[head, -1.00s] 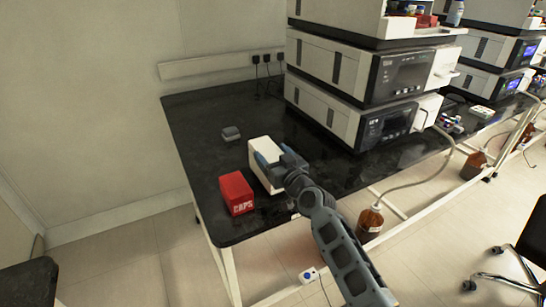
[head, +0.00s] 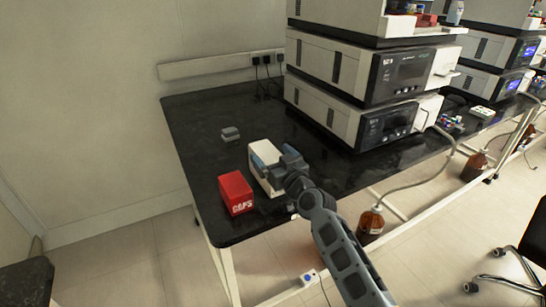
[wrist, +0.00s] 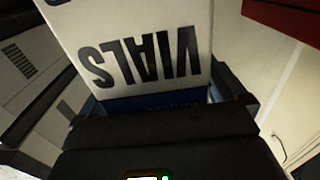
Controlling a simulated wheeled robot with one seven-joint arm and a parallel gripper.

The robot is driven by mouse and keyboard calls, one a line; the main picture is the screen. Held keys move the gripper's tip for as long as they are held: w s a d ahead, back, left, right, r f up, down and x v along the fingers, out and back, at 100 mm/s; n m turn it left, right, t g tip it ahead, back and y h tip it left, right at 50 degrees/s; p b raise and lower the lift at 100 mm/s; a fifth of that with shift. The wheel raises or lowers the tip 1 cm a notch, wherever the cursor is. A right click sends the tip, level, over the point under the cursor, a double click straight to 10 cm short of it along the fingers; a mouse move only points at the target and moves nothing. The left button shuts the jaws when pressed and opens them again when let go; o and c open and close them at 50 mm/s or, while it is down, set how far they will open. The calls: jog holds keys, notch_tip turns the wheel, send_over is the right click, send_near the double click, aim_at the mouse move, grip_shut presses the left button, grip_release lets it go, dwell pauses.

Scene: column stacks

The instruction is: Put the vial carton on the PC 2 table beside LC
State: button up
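The vial carton (head: 262,150) is a white box at the front left part of the black table (head: 205,125). In the wrist view the vial carton (wrist: 150,45) fills the upper middle, with "VIALS" upside down and a blue band along its near edge. My gripper (head: 268,160) has its blue fingers on either side of the carton. In the wrist view the fingers (wrist: 155,100) sit close against both sides, shut on it. The carton is at or just above the table top; its underside is hidden.
A red CAPS box (head: 236,193) stands just left of the carton. A small grey item (head: 230,133) lies farther back. The stacked LC instruments (head: 360,95) stand to the right. The table's front edge is close; bare table lies behind the boxes.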

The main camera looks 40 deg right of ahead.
jog(key=shift+s+a+f, duration=0.1)
jog(key=shift+f, duration=0.4)
jog(key=shift+r+p, duration=0.35)
jog(key=shift+p, duration=0.2)
jog(key=shift+r+p, duration=0.5)
jog(key=shift+p, duration=0.05)
jog(key=b+v, duration=0.3)
jog(key=v, duration=0.8)
jog(key=shift+s, duration=0.4)
jog(key=shift+a, duration=0.15)
jog(key=s+a+f+n+g+y, duration=0.1)
jog(key=s+a, duration=0.4)
jog(key=s, duration=0.3)
jog(key=s+a+f+y, duration=0.1)
jog(key=s+a, duration=0.5)
jog(key=s, duration=0.3)
jog(key=s+a+f+n+g+y, duration=0.1)
jog(key=s+a+f, duration=0.1)
jog(key=s+a, duration=0.45)
jog(key=s+a+r+n+y, duration=0.1)
jog(key=s+a+r+y, duration=0.1)
jog(key=s+r, duration=0.4)
jog(key=s, duration=0.5)
jog(key=shift+s+r+g, duration=0.25)
jog(key=shift+g, duration=0.05)
